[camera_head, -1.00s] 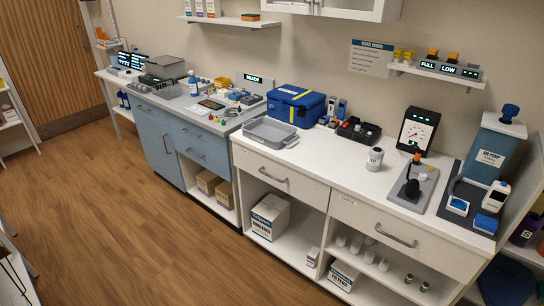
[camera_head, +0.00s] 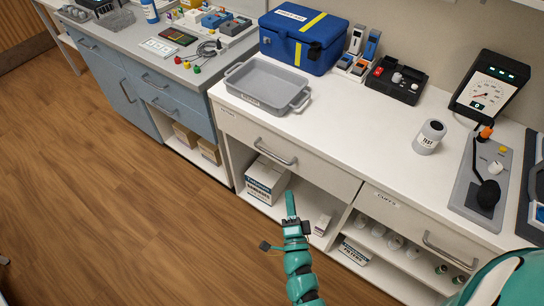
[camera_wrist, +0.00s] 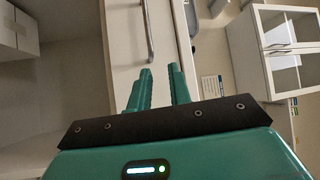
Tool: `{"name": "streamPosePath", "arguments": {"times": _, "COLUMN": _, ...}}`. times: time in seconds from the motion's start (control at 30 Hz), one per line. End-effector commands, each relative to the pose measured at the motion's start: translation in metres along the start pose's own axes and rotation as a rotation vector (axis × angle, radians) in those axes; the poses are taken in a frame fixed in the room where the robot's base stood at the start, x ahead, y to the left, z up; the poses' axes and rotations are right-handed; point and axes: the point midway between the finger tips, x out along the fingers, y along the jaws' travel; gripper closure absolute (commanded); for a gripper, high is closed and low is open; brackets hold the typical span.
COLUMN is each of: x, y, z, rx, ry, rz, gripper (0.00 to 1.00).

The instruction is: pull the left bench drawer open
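The left bench drawer (camera_head: 300,163) is a white front under the white worktop, and it looks shut. Its grey bar handle (camera_head: 275,152) runs along the front; a grey bar handle also shows in the wrist view (camera_wrist: 149,32), beyond my fingertips. My teal gripper (camera_head: 291,205) is in front of the bench, below the handle in the head view and apart from it. In the wrist view, the two fingers of my gripper (camera_wrist: 160,74) stand apart with nothing between them.
A right drawer (camera_head: 425,228) with its own handle sits beside the left one. Below is an open shelf with a white carton (camera_head: 266,180). A grey tray (camera_head: 262,92) and a blue case (camera_head: 303,45) stand on the worktop. The wooden floor (camera_head: 120,220) is clear.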

Motion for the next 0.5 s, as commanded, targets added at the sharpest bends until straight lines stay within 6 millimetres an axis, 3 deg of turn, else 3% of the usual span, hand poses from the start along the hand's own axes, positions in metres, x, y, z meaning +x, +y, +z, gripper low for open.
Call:
{"name": "streamPosePath", "arguments": {"times": 0.1, "x": -0.006, "y": 0.008, "z": 0.021, "rx": 0.076, "ry": -0.068, "rz": 0.042, "gripper": 0.80}}
{"name": "streamPosePath", "arguments": {"times": 0.23, "x": -0.002, "y": 0.009, "z": 0.027, "rx": 0.099, "ry": -0.086, "rz": 0.055, "gripper": 0.80}}
{"name": "streamPosePath", "arguments": {"times": 0.5, "x": 0.035, "y": 0.009, "z": 0.029, "rx": 0.096, "ry": -0.082, "rz": 0.051, "gripper": 0.80}}
